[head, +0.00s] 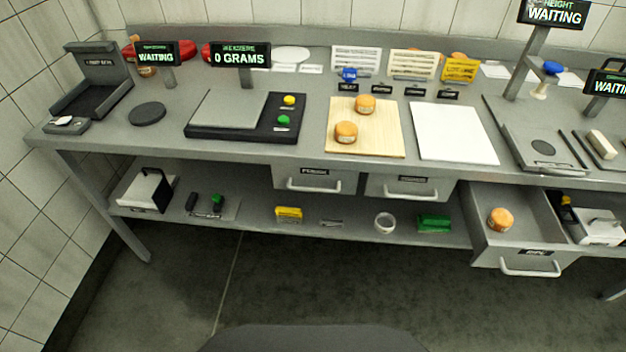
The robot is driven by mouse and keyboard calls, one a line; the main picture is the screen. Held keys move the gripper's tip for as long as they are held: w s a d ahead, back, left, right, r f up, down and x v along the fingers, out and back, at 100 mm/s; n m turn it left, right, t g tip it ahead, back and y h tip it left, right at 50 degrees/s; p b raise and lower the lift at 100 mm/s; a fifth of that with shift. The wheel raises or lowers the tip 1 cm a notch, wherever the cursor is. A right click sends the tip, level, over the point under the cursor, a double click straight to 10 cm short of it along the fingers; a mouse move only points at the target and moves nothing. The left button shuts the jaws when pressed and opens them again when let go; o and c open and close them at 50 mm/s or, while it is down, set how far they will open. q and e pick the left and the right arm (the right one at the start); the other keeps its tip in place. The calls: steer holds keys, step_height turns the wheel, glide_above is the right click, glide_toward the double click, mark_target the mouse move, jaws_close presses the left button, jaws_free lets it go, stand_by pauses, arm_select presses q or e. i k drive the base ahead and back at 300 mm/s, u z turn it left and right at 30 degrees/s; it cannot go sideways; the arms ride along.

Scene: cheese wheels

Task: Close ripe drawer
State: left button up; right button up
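The ripe drawer (485,245) is the rightmost of three drawers under the bench and is pulled out towards me. Its label is too small to read for sure. Its front carries a white bar handle (531,271). An orange cheese wheel (500,219) sits inside the open drawer. Neither of my grippers shows in the head view.
Two other drawers (313,180) and (409,187) look shut. Two cheese wheels (346,132) stand on a wooden board (385,142) beside a white sheet (455,134). A scale (228,108) reads 0 grams. The lower shelf (260,222) holds small items. The floor in front is clear.

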mark_target(536, 240)
steer(key=z, duration=1.75)
steer(key=k, duration=0.3)
steer(key=u, duration=0.45)
steer(key=i, duration=0.75)
steer(key=z, duration=0.25)
